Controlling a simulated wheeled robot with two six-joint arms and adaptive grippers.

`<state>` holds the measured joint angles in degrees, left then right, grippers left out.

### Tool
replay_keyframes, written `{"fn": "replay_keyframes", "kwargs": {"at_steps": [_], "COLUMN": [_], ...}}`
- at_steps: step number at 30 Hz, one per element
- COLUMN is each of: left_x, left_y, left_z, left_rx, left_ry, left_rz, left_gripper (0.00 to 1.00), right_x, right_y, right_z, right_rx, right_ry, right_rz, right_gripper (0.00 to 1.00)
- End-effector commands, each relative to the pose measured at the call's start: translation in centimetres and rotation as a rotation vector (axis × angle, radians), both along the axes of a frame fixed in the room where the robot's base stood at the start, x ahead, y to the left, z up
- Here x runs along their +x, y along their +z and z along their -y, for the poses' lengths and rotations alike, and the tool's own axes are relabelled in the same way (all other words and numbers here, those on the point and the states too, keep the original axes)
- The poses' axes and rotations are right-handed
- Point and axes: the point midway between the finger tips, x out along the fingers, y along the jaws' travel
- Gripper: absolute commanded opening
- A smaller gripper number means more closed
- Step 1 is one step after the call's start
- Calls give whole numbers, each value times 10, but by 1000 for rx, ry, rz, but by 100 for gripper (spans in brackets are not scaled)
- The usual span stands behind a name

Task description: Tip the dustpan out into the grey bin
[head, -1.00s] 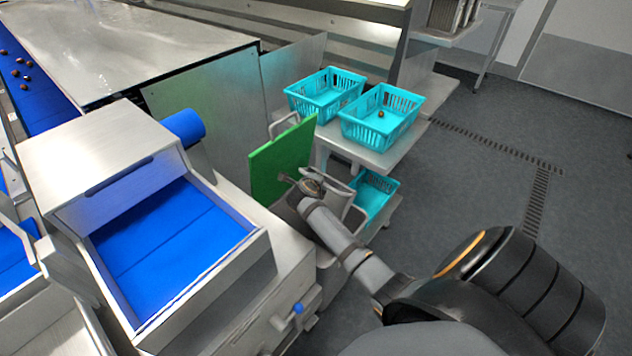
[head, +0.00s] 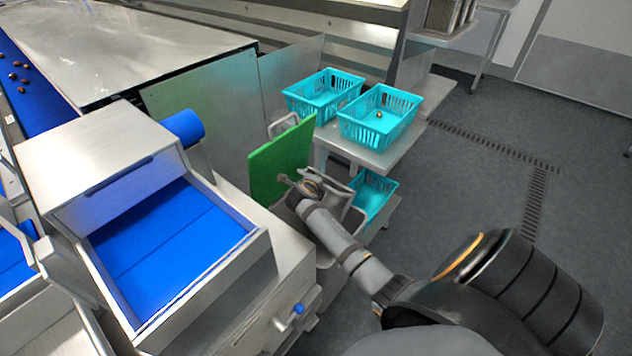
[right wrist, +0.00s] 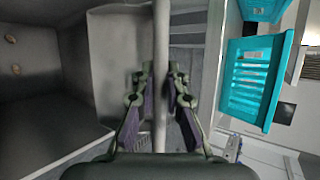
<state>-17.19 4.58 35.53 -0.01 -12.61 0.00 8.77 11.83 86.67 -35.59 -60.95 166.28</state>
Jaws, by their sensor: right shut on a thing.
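My right gripper (head: 306,186) is at the panel's lower right edge. In the right wrist view my right gripper (right wrist: 160,85) is shut on a thin grey bar (right wrist: 160,40), likely the dustpan's handle. No green shows there. The bin's inside is mostly hidden in the head view. My left gripper is not in view.
Two turquoise crates (head: 322,97) (head: 378,118) stand on a metal stand behind the bin; the right one holds a date. Another turquoise crate (head: 372,200) sits lower, close beside the bin. The machine with a blue chute (head: 170,245) is left. Floor at right is open.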

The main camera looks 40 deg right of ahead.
Motion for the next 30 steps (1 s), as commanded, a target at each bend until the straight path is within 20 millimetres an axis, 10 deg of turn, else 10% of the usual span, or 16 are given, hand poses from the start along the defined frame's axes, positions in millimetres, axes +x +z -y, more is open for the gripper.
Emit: {"fn": "replay_keyframes", "kwargs": {"at_steps": [14,30], "left_x": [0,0], "left_y": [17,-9], "left_z": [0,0], "left_rx": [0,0], "left_ry": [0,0], "left_rz": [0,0], "left_gripper": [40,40], "right_x": [1,0], "right_y": [26,1], "right_z": [0,0], "right_rx": [-2,-2], "right_ry": [0,0], "right_rz": [3,2], "right_gripper": [0,0]}}
